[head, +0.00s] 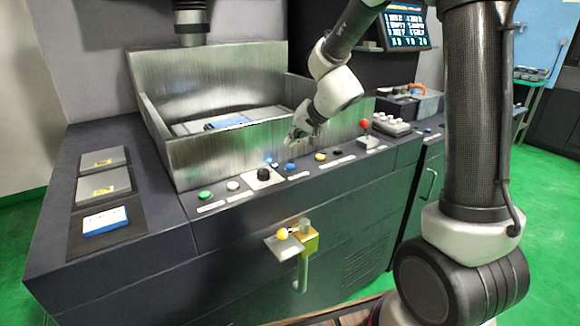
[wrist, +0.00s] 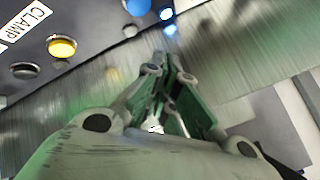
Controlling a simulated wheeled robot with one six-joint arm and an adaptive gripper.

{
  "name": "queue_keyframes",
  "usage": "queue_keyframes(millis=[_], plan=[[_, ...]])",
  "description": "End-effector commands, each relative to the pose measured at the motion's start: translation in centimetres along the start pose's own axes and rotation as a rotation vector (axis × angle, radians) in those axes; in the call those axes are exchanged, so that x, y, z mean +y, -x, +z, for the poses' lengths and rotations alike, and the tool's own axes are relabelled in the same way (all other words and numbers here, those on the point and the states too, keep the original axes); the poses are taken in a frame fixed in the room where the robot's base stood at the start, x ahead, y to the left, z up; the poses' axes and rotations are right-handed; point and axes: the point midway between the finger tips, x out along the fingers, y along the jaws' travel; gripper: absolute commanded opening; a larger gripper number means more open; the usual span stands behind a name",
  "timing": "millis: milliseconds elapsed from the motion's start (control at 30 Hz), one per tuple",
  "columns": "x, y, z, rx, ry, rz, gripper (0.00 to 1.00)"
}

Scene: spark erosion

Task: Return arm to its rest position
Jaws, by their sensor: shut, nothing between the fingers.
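My gripper (head: 297,134) is shut and empty. It is in front of the metal tank's front wall, above the row of buttons on the machine's front panel. In the wrist view my gripper (wrist: 165,72) has its fingers together, with a yellow button (wrist: 62,47) and a blue button (wrist: 137,6) beyond them. My arm reaches in from the right of the head view, bent and extended over the panel.
The open metal tank (head: 180,150) holds flat plates and a blue-and-white block. A red-knobbed lever (head: 364,125) stands right of my gripper. A blue-and-white block (head: 104,221) lies at the left. A yellow-knobbed fixture (head: 283,234) juts from the front.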

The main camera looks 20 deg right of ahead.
Motion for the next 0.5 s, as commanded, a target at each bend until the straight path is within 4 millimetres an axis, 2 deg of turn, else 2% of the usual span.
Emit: queue_keyframes(millis=[267,367,467,500], plan=[[0.0,0.0,0.0,0.000,-0.006,0.000,0.00],[-0.3,0.0,0.6,-0.027,-0.053,-0.016,0.00],[0.4,0.5,3.6,-0.149,-0.058,-0.021,0.00],[0.9,1.1,5.1,-0.207,-0.049,-0.015,0.00]])
